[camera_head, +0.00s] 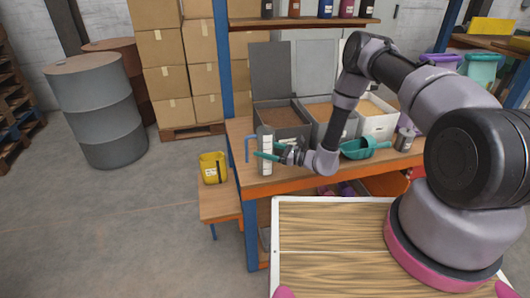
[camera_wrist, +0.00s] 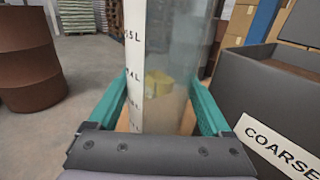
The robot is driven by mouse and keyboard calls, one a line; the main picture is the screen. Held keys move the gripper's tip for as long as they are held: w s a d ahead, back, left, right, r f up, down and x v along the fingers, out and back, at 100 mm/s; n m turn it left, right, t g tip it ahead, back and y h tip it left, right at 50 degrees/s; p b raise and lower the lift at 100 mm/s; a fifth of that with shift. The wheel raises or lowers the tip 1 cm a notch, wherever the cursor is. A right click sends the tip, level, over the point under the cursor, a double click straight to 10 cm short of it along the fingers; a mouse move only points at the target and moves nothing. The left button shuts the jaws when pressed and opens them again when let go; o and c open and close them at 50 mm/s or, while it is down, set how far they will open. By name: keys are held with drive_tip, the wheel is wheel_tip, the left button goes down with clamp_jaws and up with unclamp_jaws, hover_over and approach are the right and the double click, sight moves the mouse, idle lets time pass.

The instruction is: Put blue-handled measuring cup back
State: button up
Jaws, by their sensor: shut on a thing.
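The measuring cup (camera_head: 265,160) is a tall, see-through cylinder with a white scale strip and a blue handle (camera_head: 248,149) on its left side. It stands upright at the left end of the wooden bench (camera_head: 285,183). Whether its base touches the bench top I cannot tell. My gripper (camera_head: 268,156) has its teal fingers shut on the cup's body from the right. In the wrist view the cup (camera_wrist: 168,75) fills the space between the fingers, with litre marks on its strip. Its handle is not visible there.
Open bins stand at the back of the bench; the near one (camera_wrist: 262,100) is labelled COARSE. A teal scoop (camera_head: 362,149) and a grey can (camera_head: 404,139) lie to the right. A yellow tub (camera_head: 213,168) stands on a lower wooden stand (camera_head: 217,206) at left. A shelf (camera_head: 300,22) hangs above.

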drive_tip(key=shift+f, duration=0.5)
drive_tip(key=shift+f, duration=0.15)
drive_tip(key=o, duration=1.2)
drive_tip(key=shift+o, duration=0.2)
